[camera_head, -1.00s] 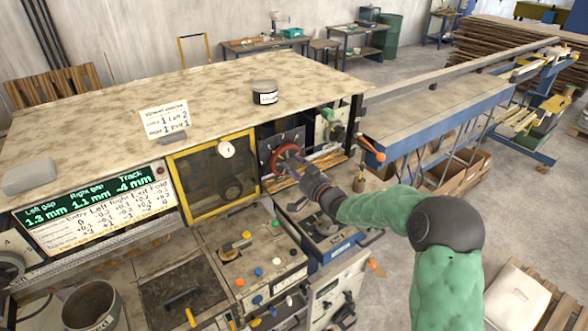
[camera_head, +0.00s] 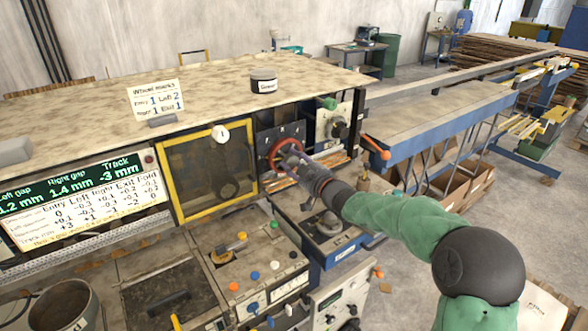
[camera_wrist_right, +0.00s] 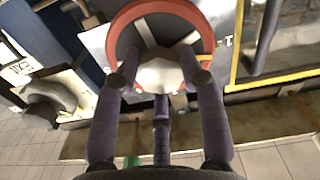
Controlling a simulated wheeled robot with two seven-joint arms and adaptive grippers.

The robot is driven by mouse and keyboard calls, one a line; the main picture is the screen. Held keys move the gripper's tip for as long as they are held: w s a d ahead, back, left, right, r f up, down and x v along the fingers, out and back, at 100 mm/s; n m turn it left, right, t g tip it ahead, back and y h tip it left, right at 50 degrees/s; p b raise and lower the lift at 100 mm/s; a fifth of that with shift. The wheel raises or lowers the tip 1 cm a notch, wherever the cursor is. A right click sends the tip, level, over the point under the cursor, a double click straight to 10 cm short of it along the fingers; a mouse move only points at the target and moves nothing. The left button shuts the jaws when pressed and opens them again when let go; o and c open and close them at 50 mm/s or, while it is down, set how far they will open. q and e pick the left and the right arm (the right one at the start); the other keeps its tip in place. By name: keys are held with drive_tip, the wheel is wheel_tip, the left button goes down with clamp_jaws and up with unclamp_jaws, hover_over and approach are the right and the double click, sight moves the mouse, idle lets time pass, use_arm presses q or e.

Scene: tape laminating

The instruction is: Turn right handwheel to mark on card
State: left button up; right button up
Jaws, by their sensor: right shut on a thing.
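The red-rimmed handwheel (camera_head: 283,152) sits on a grey plate in the machine's front opening. In the right wrist view the wheel (camera_wrist_right: 122,22) shows spokes and a pale hub (camera_wrist_right: 160,72). My right gripper (camera_head: 291,162) is shut on the hub, its fingers around it. A printed "-1" (camera_wrist_right: 224,43) shows on the plate beside the rim. The card (camera_head: 155,99) on the machine top reads Entry 1, Left 2, Right 1, Exit 1. My left gripper is out of view.
A yellow-framed window (camera_head: 212,170) is left of the wheel. A grey panel with a knob (camera_head: 338,128) and an orange-tipped lever (camera_head: 375,146) are right of it. A control panel (camera_head: 250,268) with coloured knobs lies below. A dark-lidded jar (camera_head: 263,83) stands on top.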

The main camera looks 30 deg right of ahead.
drive_tip(key=shift+n, duration=0.3)
drive_tip(key=o, duration=1.1)
drive_tip(key=shift+o, duration=0.2)
drive_tip(key=s+d, duration=0.1)
drive_tip(key=s, duration=1.1)
